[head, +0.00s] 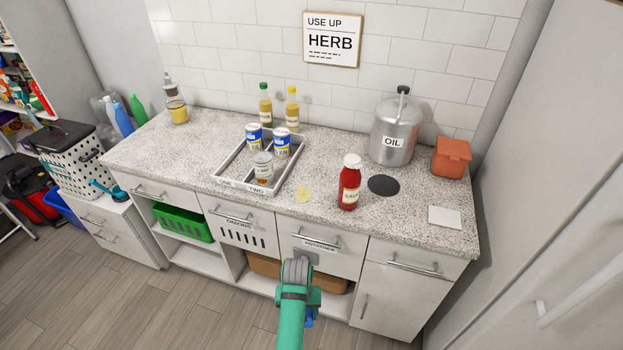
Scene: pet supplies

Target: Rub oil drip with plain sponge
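A pale yellow patch (303,194), which looks like the oil drip, lies on the speckled countertop (330,208) near its front edge, between the tray and the red sauce bottle. A flat whitish square (445,217) lies at the right front of the counter; I cannot tell whether it is the plain sponge. My gripper (303,258) is in front of the drawers, below the counter edge, at the end of my teal arm. It is apart from the patch and the square. Its fingers are too small and hidden to read.
A grey divided tray (223,181) holds several cans. A red sauce bottle (349,183) stands right of the patch, beside a dark round mat (384,185). A metal OIL can (395,130) and an orange container (451,158) stand behind. The counter's left part is mostly clear.

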